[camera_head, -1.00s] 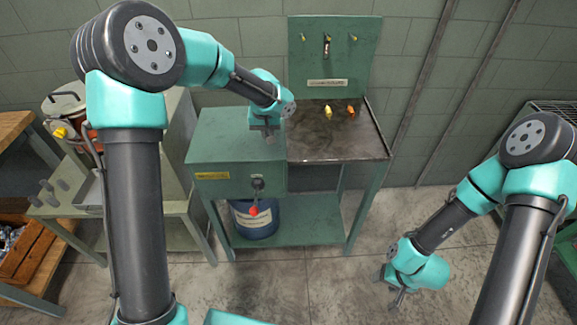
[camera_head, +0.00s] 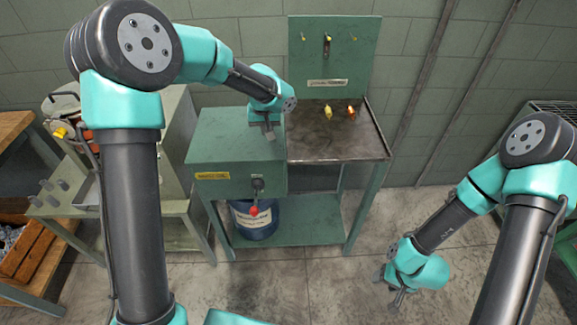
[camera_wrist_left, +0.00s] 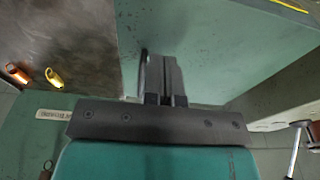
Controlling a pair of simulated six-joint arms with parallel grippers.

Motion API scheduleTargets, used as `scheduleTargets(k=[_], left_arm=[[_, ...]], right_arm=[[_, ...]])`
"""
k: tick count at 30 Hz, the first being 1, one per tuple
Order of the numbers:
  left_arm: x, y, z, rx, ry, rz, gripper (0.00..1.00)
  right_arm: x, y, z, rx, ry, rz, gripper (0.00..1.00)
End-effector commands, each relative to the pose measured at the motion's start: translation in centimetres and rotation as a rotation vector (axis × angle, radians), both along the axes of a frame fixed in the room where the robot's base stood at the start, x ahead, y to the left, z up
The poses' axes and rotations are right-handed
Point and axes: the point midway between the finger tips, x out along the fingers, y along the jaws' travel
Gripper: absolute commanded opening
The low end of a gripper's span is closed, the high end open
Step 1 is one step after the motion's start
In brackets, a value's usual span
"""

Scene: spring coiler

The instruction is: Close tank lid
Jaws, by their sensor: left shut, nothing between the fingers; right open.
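A green box-shaped tank stands on the left of the workbench, and its flat lid (camera_head: 213,132) lies level over it in the head view. The lid's green surface also fills the upper middle of the left wrist view (camera_wrist_left: 215,45). My left gripper (camera_head: 269,134) is over the right part of the lid, fingers shut and empty; they show in the left wrist view (camera_wrist_left: 162,75). Whether the fingertips touch the lid I cannot tell. My right gripper (camera_head: 393,298) is open and empty, low over the floor at the right.
The dark bench top (camera_head: 335,140) beside the tank holds yellow (camera_head: 328,112) and orange (camera_head: 350,111) small items. A red-knobbed lever (camera_head: 254,210) sticks out of the tank's front. A blue drum (camera_head: 252,226) stands below. A green pegboard (camera_head: 335,50) rises behind.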

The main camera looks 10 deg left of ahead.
Motion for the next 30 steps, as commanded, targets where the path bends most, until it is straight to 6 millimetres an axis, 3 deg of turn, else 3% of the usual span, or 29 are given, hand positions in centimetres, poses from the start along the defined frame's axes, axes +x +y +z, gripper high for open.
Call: scheduleTargets(k=[22, 30], left_arm=[[0.0, 0.0, 5.9, -0.001, -0.001, 0.0, 0.0], [0.0, 0.0, 6.6, -0.001, 0.0, -0.001, 0.0]], right_arm=[[0.0, 0.0, 0.0, 0.0, 0.0, 0.0, 0.56], [0.0, 0.0, 0.0, 0.0, 0.0, 0.0, 0.56]])
